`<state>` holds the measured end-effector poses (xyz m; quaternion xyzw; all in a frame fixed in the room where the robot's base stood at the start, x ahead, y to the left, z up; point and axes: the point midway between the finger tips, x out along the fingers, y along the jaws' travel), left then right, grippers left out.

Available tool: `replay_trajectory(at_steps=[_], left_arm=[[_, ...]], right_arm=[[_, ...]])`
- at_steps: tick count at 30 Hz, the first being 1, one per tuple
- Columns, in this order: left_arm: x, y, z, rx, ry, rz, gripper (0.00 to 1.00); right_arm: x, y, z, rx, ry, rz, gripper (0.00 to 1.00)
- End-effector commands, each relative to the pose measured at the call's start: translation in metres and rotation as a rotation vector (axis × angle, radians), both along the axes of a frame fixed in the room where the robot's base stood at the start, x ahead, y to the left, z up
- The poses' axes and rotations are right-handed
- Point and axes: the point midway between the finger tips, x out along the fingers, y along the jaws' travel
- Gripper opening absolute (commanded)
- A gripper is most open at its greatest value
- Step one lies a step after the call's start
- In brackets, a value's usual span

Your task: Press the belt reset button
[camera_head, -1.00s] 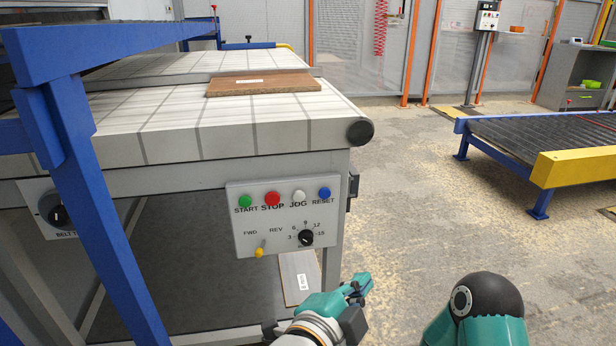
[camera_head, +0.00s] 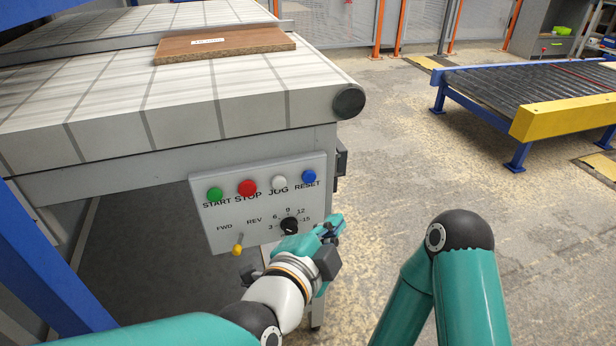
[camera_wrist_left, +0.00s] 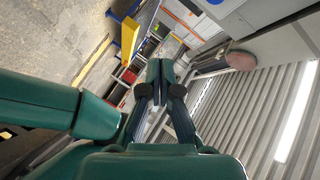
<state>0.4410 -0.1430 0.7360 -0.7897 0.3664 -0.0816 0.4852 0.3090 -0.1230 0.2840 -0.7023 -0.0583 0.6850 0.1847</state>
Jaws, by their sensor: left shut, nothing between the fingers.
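The blue RESET button (camera_head: 309,177) is at the right end of the button row on the grey control panel (camera_head: 262,226), on the side of the belt conveyor. The green START button (camera_head: 215,194), red STOP button (camera_head: 247,188) and white JOG button (camera_head: 279,182) are in the same row. My left gripper (camera_head: 335,227) is shut and empty, below and to the right of the RESET button and apart from it in the picture. In the left wrist view its closed fingers (camera_wrist_left: 160,75) point up the picture. My right gripper is out of view.
A brown board (camera_head: 225,44) lies on the white belt (camera_head: 150,105). A black speed knob (camera_head: 289,225) and a yellow-tipped toggle (camera_head: 237,250) sit low on the panel. A roller conveyor (camera_head: 510,90) stands at the right, with open floor between.

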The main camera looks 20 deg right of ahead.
Motion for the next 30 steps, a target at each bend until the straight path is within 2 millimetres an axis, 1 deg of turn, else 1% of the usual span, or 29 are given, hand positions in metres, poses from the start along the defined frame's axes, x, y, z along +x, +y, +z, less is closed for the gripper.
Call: replay_trajectory(at_steps=[5,8,11,22,27,30], left_arm=[[0.003,0.001,0.000,0.000,0.000,0.002,0.00],[0.008,0.001,-0.001,-0.001,0.000,0.003,0.00],[0.017,0.002,-0.002,-0.003,0.000,0.004,0.00],[0.066,0.004,-0.002,-0.001,0.000,0.004,0.00],[0.081,0.004,-0.001,-0.001,-0.001,0.003,0.00],[0.086,0.005,-0.001,0.000,0.000,0.004,0.00]], right_arm=[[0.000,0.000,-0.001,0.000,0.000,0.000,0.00],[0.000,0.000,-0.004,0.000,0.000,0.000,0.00],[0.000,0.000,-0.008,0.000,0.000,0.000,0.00],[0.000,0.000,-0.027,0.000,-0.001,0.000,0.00],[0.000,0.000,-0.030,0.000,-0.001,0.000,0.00],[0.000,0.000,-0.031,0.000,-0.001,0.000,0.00]])
